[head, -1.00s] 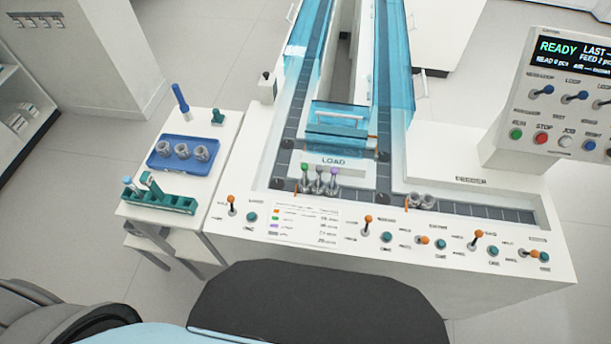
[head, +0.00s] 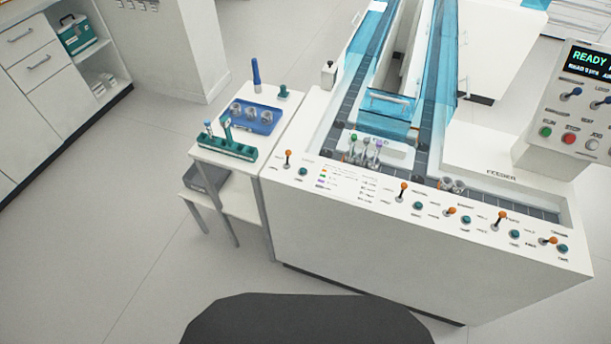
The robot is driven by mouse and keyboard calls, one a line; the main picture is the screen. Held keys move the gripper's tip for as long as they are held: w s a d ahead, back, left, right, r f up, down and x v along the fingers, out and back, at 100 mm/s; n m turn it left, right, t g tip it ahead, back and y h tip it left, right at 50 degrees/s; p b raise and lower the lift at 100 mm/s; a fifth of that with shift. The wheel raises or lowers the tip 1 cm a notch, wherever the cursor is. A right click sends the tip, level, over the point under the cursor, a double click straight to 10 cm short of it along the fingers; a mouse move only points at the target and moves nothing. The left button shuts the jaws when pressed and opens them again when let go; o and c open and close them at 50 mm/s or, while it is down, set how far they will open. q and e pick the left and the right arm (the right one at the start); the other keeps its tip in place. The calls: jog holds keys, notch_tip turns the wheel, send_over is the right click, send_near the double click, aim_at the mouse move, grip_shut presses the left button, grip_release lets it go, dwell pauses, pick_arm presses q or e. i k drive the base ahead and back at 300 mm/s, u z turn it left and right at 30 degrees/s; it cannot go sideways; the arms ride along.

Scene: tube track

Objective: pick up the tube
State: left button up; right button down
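Three upright tubes stand in grey holders at the LOAD area of the track: one with a green cap (head: 354,138), one with a grey cap (head: 366,144) and one with a purple cap (head: 378,146). A smaller blue-capped tube (head: 208,127) stands in the left end of a green rack (head: 236,152) on the side table. A taller green piece (head: 227,130) rises from the same rack. Neither of my grippers is in view.
A blue tray (head: 275,123) with three grey holders sits on the side table (head: 205,150), near a dark blue upright object (head: 256,73). Two empty-looking holders (head: 452,184) stand on the track at right. Orange levers (head: 403,190) line the console front. Open floor lies left.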

aim_at(354, 136)
jog(key=u, duration=0.3)
jog(key=k, duration=0.3)
jog(key=z, duration=1.05)
jog(key=i, duration=0.75)
jog(key=z, duration=0.25)
